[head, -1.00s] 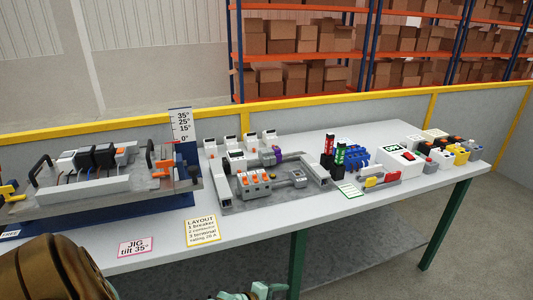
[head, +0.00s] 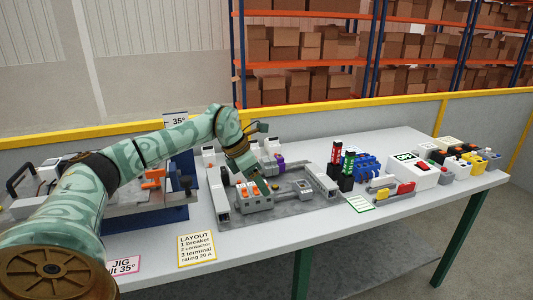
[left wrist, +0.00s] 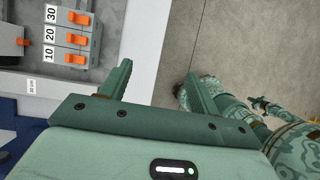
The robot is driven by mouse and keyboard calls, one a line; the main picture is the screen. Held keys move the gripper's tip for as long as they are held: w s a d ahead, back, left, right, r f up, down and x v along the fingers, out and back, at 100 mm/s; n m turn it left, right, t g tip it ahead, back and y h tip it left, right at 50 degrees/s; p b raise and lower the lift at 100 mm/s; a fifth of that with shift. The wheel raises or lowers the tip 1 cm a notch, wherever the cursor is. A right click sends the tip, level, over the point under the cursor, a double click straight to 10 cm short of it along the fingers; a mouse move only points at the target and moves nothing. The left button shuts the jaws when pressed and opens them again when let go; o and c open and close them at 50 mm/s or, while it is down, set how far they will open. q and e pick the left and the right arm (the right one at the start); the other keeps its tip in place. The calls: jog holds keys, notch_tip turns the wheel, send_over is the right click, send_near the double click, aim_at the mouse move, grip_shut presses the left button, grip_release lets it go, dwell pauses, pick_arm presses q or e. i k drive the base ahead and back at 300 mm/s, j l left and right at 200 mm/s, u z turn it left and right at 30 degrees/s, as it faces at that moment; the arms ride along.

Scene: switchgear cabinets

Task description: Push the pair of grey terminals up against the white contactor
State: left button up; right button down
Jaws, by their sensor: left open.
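A small grey block (head: 267,162), probably the grey terminals, is on the rear rail in the head view, left of a purple piece (head: 280,160). It is small and partly behind my left gripper (head: 262,186), so I cannot count its parts. The white contactor seems hidden behind the left wrist. My left gripper points down at the orange-switched breakers (head: 248,192) on the front rail. In the left wrist view its fingers (left wrist: 160,85) are apart with nothing between them. A patterned teal arm of mine shows beyond; its gripper state is unclear.
Grey ducts (head: 221,203) flank the panel. A grey module (head: 303,188) sits right of the breakers. Red and green posts (head: 347,170) and a white box (head: 405,172) stand farther right. A tilted jig (head: 145,210) is at left.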

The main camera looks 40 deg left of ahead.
aim_at(270, 167)
jog(key=i+j, duration=0.3)
jog(key=j, duration=0.15)
jog(key=i+j, duration=0.25)
jog(key=j, duration=0.15)
jog(key=i+j, duration=0.3)
jog(key=j, duration=0.15)
